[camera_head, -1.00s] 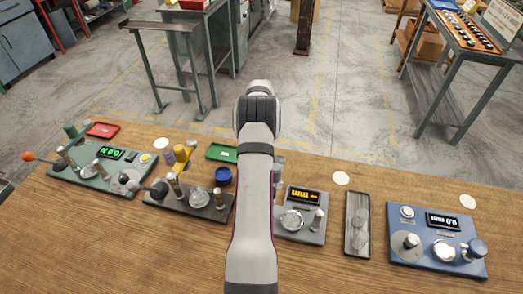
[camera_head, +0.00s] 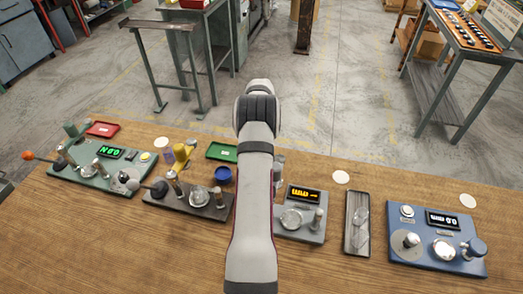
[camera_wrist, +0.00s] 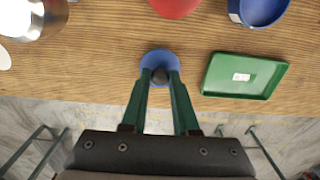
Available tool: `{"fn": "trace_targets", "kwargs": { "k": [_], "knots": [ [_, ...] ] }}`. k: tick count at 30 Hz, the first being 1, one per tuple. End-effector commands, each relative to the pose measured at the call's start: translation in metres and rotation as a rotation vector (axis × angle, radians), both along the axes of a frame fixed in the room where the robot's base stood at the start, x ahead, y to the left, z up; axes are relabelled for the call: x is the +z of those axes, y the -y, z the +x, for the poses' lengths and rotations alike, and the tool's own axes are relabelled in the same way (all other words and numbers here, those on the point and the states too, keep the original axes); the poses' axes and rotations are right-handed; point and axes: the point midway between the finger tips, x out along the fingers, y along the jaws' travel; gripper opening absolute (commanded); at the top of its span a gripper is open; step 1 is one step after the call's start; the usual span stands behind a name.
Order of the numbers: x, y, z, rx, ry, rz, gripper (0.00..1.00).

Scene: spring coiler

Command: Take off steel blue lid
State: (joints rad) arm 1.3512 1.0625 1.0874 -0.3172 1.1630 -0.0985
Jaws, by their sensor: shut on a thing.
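In the wrist view, a blue round lid (camera_wrist: 150,59) with a dark knob (camera_wrist: 160,76) is near the table's edge. My gripper (camera_wrist: 160,74) has two green fingers shut on the dark knob from both sides. The fingers hide part of the lid, and what is under it is hidden too. I cannot tell whether the lid is raised. In the head view my arm hides the lid and my gripper.
A green tray (camera_wrist: 245,75) lies right of the lid in the wrist view; it also shows in the head view (camera_head: 222,152). A blue container (camera_wrist: 262,10) and a red round object (camera_wrist: 175,5) are nearby. Coiler panels (camera_head: 438,240) line the wooden table.

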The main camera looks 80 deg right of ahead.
Motion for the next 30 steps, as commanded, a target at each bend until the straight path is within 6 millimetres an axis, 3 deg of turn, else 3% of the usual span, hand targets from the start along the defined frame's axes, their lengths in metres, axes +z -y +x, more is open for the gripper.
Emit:
{"fn": "trace_targets", "kwargs": {
  "k": [23,24,30],
  "knots": [
    [-0.0090,0.0000,0.0001,0.000,0.000,0.000,0.00],
    [-0.0091,0.0000,0.0000,0.000,0.000,0.000,0.32],
    [-0.0091,0.0000,0.0000,0.000,0.000,0.000,0.63]
  ]
}}
